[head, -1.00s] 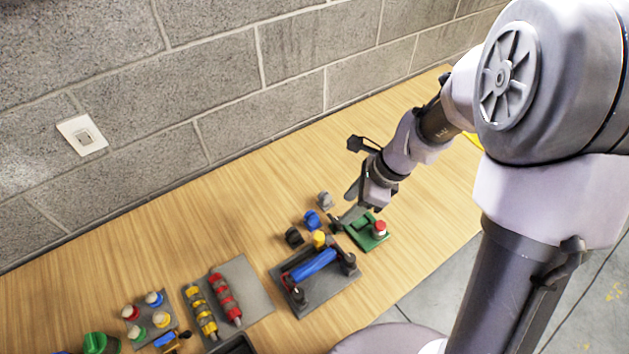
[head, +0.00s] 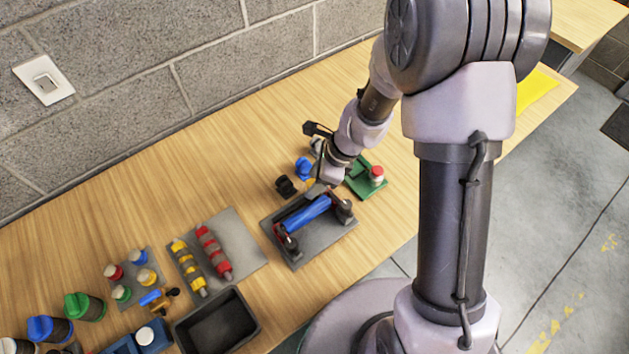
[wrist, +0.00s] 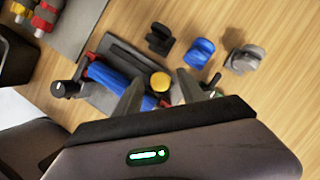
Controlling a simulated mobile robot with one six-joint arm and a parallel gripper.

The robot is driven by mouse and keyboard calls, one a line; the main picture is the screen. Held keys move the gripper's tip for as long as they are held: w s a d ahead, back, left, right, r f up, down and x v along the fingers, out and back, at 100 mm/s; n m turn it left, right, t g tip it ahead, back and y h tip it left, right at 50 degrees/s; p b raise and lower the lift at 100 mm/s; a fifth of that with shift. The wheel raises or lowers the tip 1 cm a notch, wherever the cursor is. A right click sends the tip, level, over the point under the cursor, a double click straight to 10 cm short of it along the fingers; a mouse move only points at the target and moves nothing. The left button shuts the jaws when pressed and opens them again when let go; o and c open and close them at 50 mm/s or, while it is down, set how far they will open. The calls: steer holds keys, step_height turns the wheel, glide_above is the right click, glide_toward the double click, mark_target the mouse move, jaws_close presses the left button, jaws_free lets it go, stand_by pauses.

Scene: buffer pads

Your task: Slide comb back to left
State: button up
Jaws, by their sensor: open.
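A grey plate (head: 318,240) carries a blue roller (head: 306,213) with red and black end supports. In the wrist view the blue roller (wrist: 110,80) lies beside a dark slotted bar (wrist: 128,58) and a round yellow knob (wrist: 160,82). I cannot tell for sure which part is the comb; the knob may be its handle. My gripper (head: 318,188) is low at the back edge of the plate. In the wrist view my gripper (wrist: 161,78) is open, its fingers apart on either side of the yellow knob. Contact with the knob cannot be told.
Black (wrist: 160,38), blue (wrist: 199,52) and grey (wrist: 245,59) blocks stand close behind the plate. A green base with a red-topped button (head: 376,173) is at right. Yellow and red rollers (head: 213,252) and a black tray (head: 216,322) lie left. A brick wall bounds the back.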

jaws_close()
stand_by(1.4)
